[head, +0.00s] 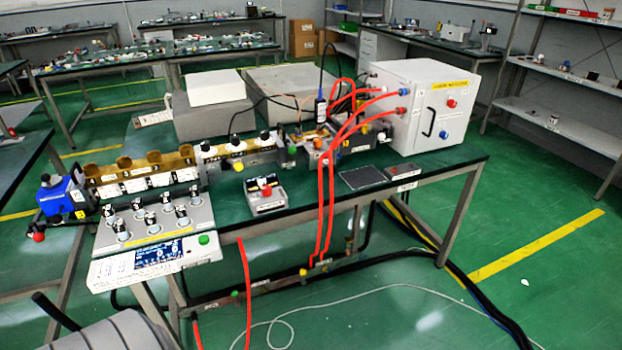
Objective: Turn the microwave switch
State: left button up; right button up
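The microwave bench setup stands on a dark green table (440,168). A white cabinet (425,110) at its right end has a black handle, a red knob (451,103) and a blue knob (445,118) on its front. A small grey box (266,204) with a red knob on top sits mid-table. A control panel (150,256) with a blue display and a green button (203,240) is at the front left. I cannot tell which of these is the switch. Neither of my grippers is in view.
A waveguide row (145,172) with several black-knobbed parts runs along the table. Red hoses (326,200) hang from the cabinet over the front edge. Shelves (570,125) stand at the right. A white cable (400,286) lies on the open green floor.

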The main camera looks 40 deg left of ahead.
aim_at(266, 189)
jog(key=u, duration=0.25)
jog(key=i, duration=0.85)
jog(key=u, duration=0.6)
